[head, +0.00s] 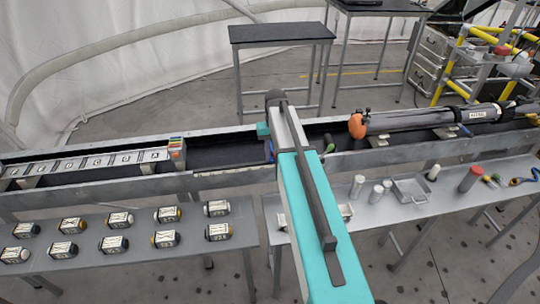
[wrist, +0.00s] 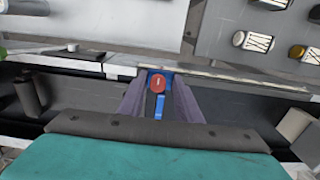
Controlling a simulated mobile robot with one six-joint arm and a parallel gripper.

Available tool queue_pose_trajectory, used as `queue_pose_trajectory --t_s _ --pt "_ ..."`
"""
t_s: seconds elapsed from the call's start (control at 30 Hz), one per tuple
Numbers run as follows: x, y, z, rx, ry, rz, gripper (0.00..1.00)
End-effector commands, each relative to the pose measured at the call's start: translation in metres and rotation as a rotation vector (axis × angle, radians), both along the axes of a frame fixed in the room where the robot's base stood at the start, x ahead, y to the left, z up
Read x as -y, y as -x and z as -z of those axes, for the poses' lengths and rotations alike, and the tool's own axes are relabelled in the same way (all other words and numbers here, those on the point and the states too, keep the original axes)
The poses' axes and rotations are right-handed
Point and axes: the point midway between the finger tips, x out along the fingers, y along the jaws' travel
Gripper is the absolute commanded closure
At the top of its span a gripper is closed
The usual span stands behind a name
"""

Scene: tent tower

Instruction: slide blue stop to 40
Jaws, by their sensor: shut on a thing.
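The blue stop (wrist: 158,106) shows in the wrist view, a small blue piece with a red knob (wrist: 157,77) on it, at the long rail. My gripper (wrist: 160,86) has one grey-purple finger on each side of the stop and is shut on it. In the head view my teal arm reaches across the trough and hides most of the gripper. A small blue patch (head: 271,150) beside the arm may be part of the stop. A pale strip (wrist: 235,76) runs along the rail; I cannot read any numbers on it.
The metal trough (head: 90,187) crosses the head view. A row of lettered plates (head: 100,161) lies in it at left, a grey tube with an orange end (head: 357,126) at right.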

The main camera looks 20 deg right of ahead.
Motion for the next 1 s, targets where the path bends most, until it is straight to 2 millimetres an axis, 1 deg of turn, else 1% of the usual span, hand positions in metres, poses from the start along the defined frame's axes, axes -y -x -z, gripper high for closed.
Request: queue_pose_trajectory --t_s 0.03,0.17,0.2,0.3,0.73,0.87,1.0 --pt "0.007 0.001 -0.001 -0.001 0.014 0.003 1.0" --pt "0.005 0.0 -0.001 -0.001 0.015 0.002 1.0" --pt "0.005 0.0 -0.001 -0.001 0.015 0.002 0.66" --pt "0.004 0.0 -0.001 0.0 0.014 0.0 0.5" --pt "-0.001 -0.001 -0.003 0.0 0.01 -0.004 0.5" --pt "-0.002 -0.001 -0.008 0.0 0.009 -0.006 0.5" --pt "-0.002 -0.002 -0.019 0.001 0.009 -0.006 0.5"
